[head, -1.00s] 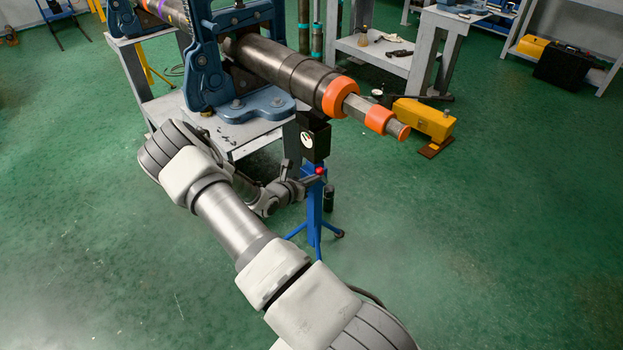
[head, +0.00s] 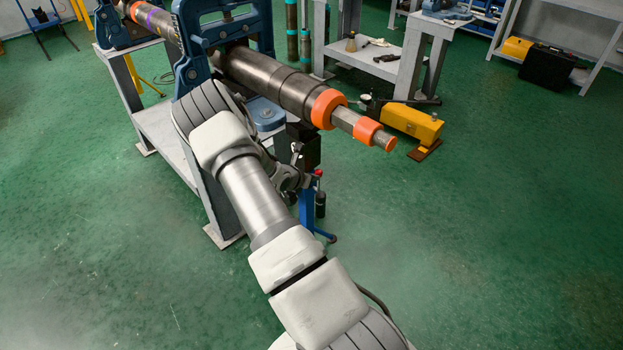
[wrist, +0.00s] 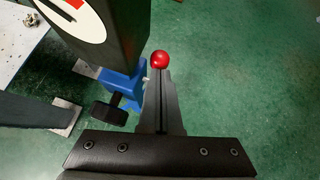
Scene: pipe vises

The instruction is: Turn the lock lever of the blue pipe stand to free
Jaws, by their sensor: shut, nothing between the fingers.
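The blue pipe stand (head: 306,210) stands on the floor beside the bench, partly hidden behind my arm. It also shows in the wrist view (wrist: 118,84). Its lever's red ball knob (head: 319,172) shows just right of my gripper. In the wrist view the red knob (wrist: 160,60) lies straight ahead of the fingertips; I cannot tell whether they touch it. The lever's arm is mostly hidden. My gripper (wrist: 159,76) is shut and empty, close to the stand's upper part. In the head view my arm hides most of it.
A black box (head: 303,148) with a white dial (wrist: 80,18) sits above the stand. A heavy pipe (head: 285,85) with orange collars reaches over it from the blue vise (head: 265,112). A grey bench (head: 165,130) stands left.

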